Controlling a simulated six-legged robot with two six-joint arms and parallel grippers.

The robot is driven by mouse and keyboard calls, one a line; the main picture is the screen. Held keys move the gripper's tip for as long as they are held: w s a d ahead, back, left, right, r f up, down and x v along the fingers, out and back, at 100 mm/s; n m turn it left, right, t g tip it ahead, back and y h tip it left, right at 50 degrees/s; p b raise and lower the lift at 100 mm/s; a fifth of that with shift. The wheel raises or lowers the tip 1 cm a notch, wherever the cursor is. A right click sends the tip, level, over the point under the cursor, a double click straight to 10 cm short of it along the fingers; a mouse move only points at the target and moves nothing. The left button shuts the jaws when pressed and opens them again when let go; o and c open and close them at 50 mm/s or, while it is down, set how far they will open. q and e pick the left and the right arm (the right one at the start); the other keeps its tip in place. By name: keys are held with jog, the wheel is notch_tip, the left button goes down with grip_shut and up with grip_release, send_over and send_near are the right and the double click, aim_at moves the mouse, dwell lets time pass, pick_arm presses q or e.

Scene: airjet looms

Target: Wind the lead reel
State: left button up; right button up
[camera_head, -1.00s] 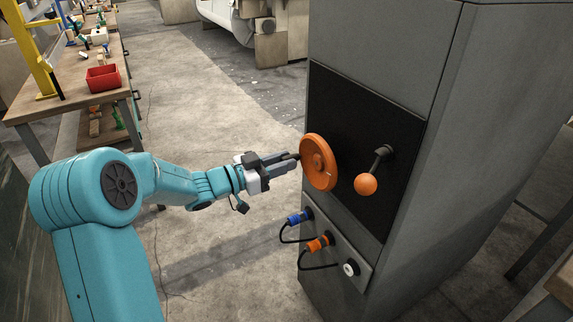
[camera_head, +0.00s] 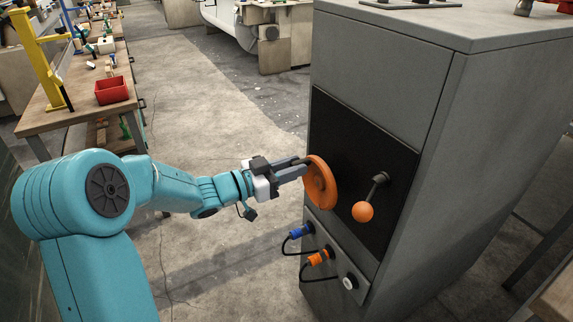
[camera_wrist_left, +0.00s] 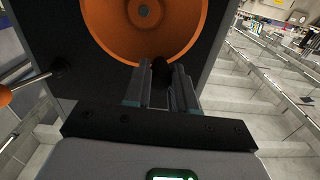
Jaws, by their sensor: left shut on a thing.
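The lead reel is an orange disc (camera_head: 321,186) on the black front panel of a grey cabinet. In the left wrist view the reel (camera_wrist_left: 142,45) fills the top middle, with a round hub at its centre. My left gripper (camera_head: 300,166) reaches it from the left, at the reel's upper left rim. In the left wrist view the gripper's fingers (camera_wrist_left: 161,84) are shut on a dark knob (camera_wrist_left: 161,70) near the reel's lower edge. The knob is mostly hidden between the fingers. My right gripper is not in view.
A lever with an orange ball (camera_head: 362,212) sticks out right of the reel. Blue (camera_head: 299,231) and orange (camera_head: 318,258) plugs with black cables sit below. A wooden bench (camera_head: 84,107) with a red bin (camera_head: 111,90) stands at the left. The floor between is clear.

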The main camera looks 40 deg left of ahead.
pick_arm(q)
jog(key=o, duration=0.5)
jog(key=shift+s+d+r, duration=0.15)
jog(key=shift+d+r, duration=0.1)
jog(key=shift+d, duration=0.05)
jog(key=o, duration=0.4)
jog(key=shift+o, duration=0.2)
jog(key=shift+f, duration=0.1)
jog(key=shift+v, duration=3)
jog(key=p+v, duration=0.1)
jog(key=v, duration=1.5)
jog(key=shift+p, duration=0.4)
